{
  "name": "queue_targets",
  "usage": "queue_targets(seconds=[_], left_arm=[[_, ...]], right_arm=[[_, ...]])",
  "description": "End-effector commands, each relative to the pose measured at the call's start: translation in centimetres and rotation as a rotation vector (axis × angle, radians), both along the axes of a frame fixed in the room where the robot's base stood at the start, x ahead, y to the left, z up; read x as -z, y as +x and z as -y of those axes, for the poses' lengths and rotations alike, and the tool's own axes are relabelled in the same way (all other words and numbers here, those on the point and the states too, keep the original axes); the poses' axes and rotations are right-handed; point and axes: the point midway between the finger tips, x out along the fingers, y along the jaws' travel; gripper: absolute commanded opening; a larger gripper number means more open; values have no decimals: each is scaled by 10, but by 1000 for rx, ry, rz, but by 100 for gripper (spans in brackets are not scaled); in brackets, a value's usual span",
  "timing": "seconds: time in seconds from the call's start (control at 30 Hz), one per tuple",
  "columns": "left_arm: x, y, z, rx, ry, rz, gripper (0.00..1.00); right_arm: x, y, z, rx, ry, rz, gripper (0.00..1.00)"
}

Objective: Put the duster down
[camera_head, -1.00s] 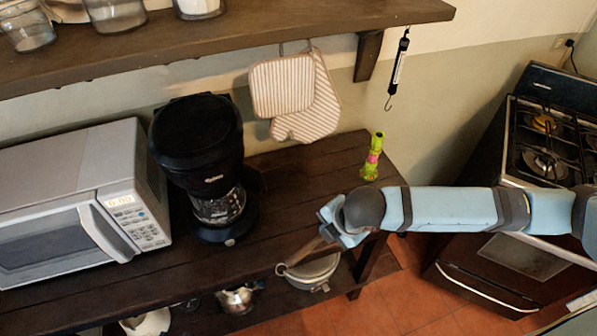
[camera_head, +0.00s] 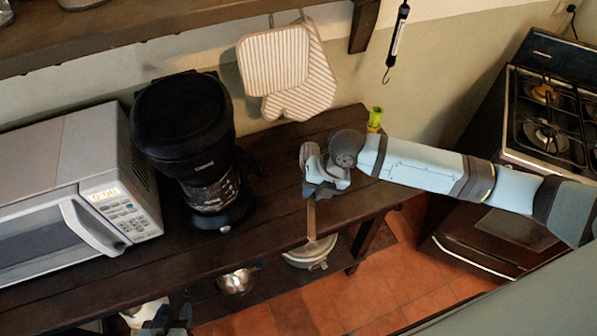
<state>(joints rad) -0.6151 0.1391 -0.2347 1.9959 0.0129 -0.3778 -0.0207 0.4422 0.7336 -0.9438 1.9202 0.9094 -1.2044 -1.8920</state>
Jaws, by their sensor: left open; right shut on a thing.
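My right gripper (camera_head: 318,185) is over the dark wooden counter (camera_head: 270,190), near its front edge. It is shut on the duster, whose slim brown handle (camera_head: 311,220) points down toward the front edge. The rest of the duster is hidden by the gripper, and I cannot tell whether it touches the counter. My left gripper (camera_head: 168,322) shows only partly at the bottom edge, low in front of the counter. It is open, with nothing seen between its fingers.
A black coffee maker (camera_head: 185,120) and a microwave (camera_head: 80,190) stand left on the counter. A green bottle (camera_head: 375,117) stands at the back right, behind my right arm. Striped oven mitts (camera_head: 285,65) hang above. A pot (camera_head: 310,255) sits below. Counter between coffee maker and gripper is clear.

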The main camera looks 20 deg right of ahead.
Motion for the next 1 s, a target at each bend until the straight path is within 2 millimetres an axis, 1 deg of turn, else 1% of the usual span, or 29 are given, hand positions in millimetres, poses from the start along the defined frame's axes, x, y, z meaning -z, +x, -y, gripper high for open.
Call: queue_targets(seconds=[0.03,0.1,0.3,0.37,0.5,0.67,0.87,0.93,1.0], left_arm=[[-4,0,-1,0,1,0,43],[-6,0,-2,-2,4,0,43],[-11,0,-5,-7,8,0,43],[-13,0,-6,-7,10,1,43],[-17,0,-6,-9,10,2,43],[-19,0,-6,-11,9,2,43],[-27,-1,-5,-11,8,2,43],[-32,-1,-6,-12,9,2,43],[-33,-1,-6,-13,9,3,43]], right_arm=[[-3,15,-1,4,2,1,0],[-3,33,-2,3,2,0,0],[-2,79,-3,2,1,0,0],[-2,91,-4,2,1,0,0],[20,89,-4,0,1,-5,0],[33,89,-3,1,0,-2,0],[61,88,-4,1,0,-4,0],[64,92,-4,2,1,-2,0],[69,93,-3,1,1,-2,0]])
